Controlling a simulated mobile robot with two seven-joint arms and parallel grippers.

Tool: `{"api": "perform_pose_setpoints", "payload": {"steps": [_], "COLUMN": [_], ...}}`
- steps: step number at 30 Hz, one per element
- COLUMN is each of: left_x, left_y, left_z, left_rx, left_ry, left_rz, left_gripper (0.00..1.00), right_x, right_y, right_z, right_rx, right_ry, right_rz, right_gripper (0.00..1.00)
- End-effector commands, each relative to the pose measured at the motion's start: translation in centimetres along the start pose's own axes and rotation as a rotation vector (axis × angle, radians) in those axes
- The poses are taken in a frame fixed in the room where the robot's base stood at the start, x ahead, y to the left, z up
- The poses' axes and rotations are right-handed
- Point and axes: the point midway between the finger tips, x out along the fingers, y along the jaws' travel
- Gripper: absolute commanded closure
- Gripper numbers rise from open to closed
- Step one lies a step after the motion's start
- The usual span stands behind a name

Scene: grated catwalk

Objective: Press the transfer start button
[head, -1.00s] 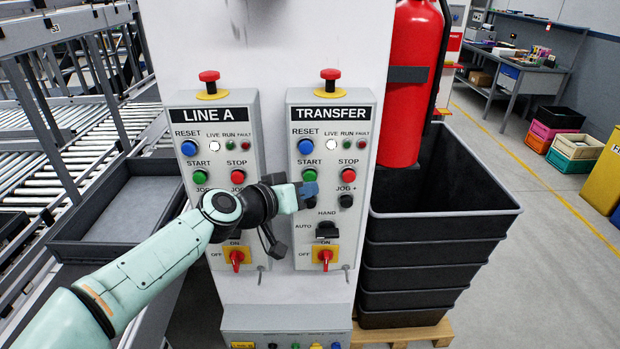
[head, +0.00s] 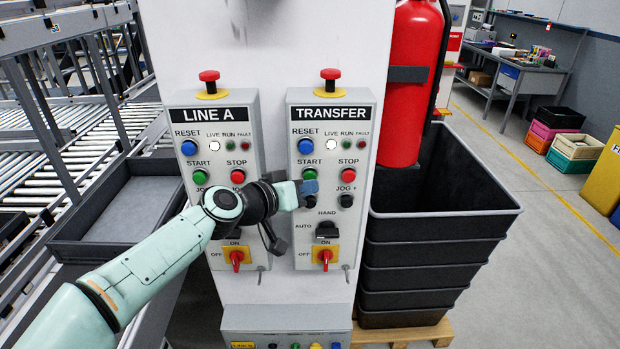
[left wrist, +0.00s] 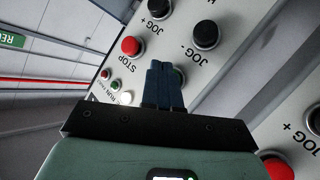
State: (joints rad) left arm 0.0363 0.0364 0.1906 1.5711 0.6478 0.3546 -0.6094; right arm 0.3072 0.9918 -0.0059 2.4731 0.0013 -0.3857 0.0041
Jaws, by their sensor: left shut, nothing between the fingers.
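The transfer panel (head: 331,222) is a light grey box labelled TRANSFER on the white column. Its green start button (head: 307,174) sits under the START label, left of the red stop button (head: 347,175). My left gripper (head: 312,188) is shut and empty, its blue fingertips just below the start button in the head view. In the left wrist view the shut fingers (left wrist: 162,84) cover most of a green button (left wrist: 179,75), with the red stop button (left wrist: 131,46) and a black jog button (left wrist: 206,34) nearby. I cannot tell whether the fingertips touch the button. My right gripper is not in view.
The line A panel (head: 213,108), with similar buttons, stands just left, partly behind my left arm. Red emergency buttons top both panels. A red extinguisher (head: 410,85) and stacked black crates (head: 440,225) stand to the right. A grey tray (head: 70,240) is at left.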

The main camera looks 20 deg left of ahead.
Motion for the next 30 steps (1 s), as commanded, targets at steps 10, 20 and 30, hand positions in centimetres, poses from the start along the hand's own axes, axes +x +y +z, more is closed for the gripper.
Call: {"api": "perform_pose_setpoints", "payload": {"steps": [10, 20, 30], "left_x": [0.09, 0.29, 0.60], "left_y": [-0.08, -0.24, -0.47], "left_z": [-0.08, -0.27, -0.45], "left_rx": [0.000, 0.000, 0.000], "left_ry": [0.000, 0.001, 0.000], "left_rz": [0.000, -0.001, -0.001], "left_gripper": [1.00, 1.00, 1.00], "right_x": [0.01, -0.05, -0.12], "right_y": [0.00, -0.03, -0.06], "right_z": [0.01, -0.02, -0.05], "right_rx": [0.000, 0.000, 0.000], "right_ry": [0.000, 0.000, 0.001], "right_rz": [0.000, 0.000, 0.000], "right_gripper": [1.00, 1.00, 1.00]}}
